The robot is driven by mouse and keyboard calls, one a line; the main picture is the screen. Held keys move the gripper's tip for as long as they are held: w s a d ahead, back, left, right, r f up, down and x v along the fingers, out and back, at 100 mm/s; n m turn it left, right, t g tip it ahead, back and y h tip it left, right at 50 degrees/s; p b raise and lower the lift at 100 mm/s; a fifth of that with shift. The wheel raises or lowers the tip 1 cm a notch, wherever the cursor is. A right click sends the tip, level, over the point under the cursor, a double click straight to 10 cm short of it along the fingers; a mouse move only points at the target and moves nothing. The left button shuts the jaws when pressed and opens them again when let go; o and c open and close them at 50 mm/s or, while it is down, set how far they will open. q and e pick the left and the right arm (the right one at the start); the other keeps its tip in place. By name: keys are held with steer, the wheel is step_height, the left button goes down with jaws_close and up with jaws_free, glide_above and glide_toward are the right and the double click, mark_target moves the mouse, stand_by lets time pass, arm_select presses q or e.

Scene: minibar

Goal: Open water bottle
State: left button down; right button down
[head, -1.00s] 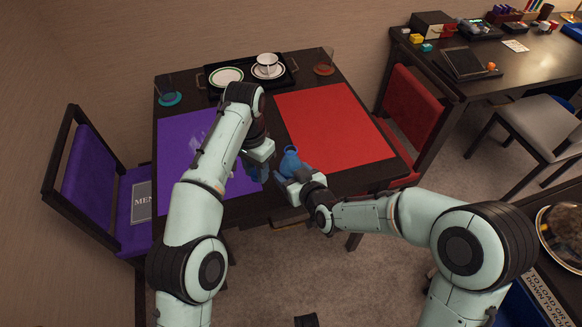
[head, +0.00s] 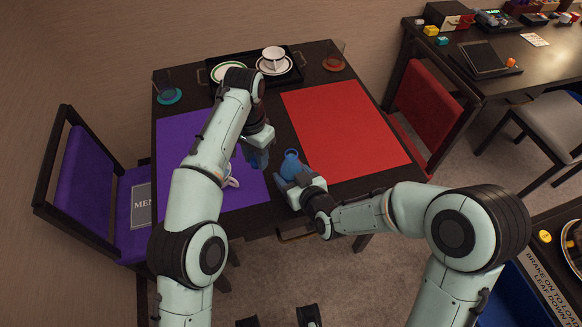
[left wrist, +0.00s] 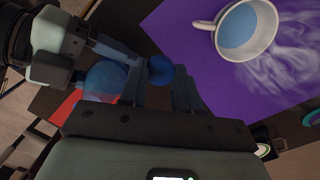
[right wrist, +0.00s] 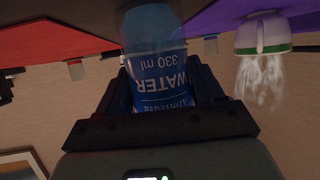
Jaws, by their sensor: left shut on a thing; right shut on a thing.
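The translucent blue water bottle (head: 292,167) stands between my two grippers, over the table's front part; its neck looks open at the top. My right gripper (head: 284,184) is shut around its body. The right wrist view shows the bottle's "WATER 330 ml" label (right wrist: 162,80) between the fingers. My left gripper (head: 257,160) is just left of the bottle. In the left wrist view it is shut on a round blue cap (left wrist: 160,70). There the bottle (left wrist: 105,80) appears beside the cap, apart from it. The cap is hard to make out in the head view.
A steaming white cup (left wrist: 246,29) stands on the purple mat (head: 180,140), close to my left gripper and partly hidden by my arm (head: 229,178). The red mat (head: 345,125) is clear. A black tray (head: 290,76) with dishes and two glasses stand at the back.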

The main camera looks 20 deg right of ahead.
arm_select(q)
steer(key=shift+w, duration=0.1)
arm_select(e)
steer(key=shift+w+r, duration=0.1)
arm_select(q)
steer(key=shift+s+r, duration=0.15)
steer(key=shift+s, duration=0.1)
arm_select(e)
steer(key=shift+s+a+r, duration=0.1)
steer(key=shift+s, duration=0.1)
arm_select(q)
steer(key=shift+f, duration=0.25)
arm_select(e)
steer(key=shift+f, duration=0.2)
steer(key=shift+c, duration=0.8)
jaws_free()
arm_select(q)
steer(key=shift+r, duration=0.15)
